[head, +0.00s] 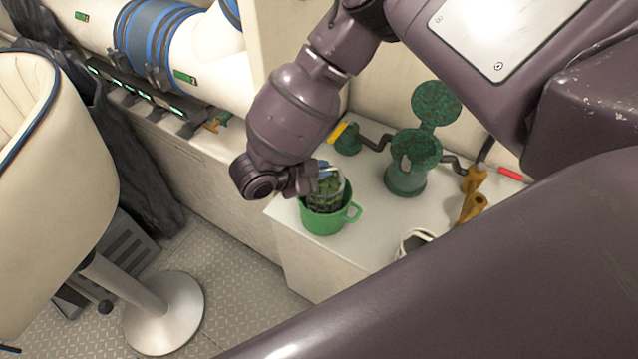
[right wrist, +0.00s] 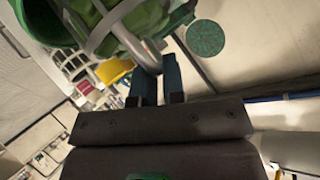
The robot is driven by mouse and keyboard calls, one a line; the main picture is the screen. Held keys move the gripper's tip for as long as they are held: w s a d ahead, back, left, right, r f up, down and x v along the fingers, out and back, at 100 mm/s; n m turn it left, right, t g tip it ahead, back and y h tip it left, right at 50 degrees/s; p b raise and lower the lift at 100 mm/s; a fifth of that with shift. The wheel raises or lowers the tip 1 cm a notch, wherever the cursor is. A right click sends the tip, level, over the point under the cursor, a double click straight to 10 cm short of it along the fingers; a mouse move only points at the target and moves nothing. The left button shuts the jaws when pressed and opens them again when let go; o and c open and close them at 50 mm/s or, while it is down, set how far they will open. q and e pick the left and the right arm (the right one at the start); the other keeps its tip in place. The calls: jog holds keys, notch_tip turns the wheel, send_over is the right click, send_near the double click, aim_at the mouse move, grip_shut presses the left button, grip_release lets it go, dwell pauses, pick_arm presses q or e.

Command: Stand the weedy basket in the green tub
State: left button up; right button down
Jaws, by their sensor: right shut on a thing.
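The green tub (head: 322,224), a round pot with a side handle, stands on the white counter near its front edge. The weedy basket (head: 327,196), a pale grey cage with green weed in it, appears upright with its lower part inside the tub; its bottom is hidden by the tub wall. My right gripper (head: 325,170) is above the tub, its blue fingers shut on the basket's upper part. In the right wrist view the fingers (right wrist: 158,74) close on the grey basket bar (right wrist: 148,54), with weed and the green tub (right wrist: 38,18) beyond. My left gripper is out of view.
A dark green winch-like fitting (head: 405,180) with a round lid stands right of the tub. Brown fittings (head: 472,200), a red-handled tool (head: 510,174) and a small white round item (head: 413,241) lie further right. A cream seat (head: 50,180) stands at the left.

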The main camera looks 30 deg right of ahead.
aim_at(320, 184)
jog(key=shift+f+b, duration=0.35)
jog(key=shift+f, duration=2.15)
jog(key=c, duration=1.2)
grip_release()
jog(key=v, duration=1.2)
jog(key=shift+r, duration=0.15)
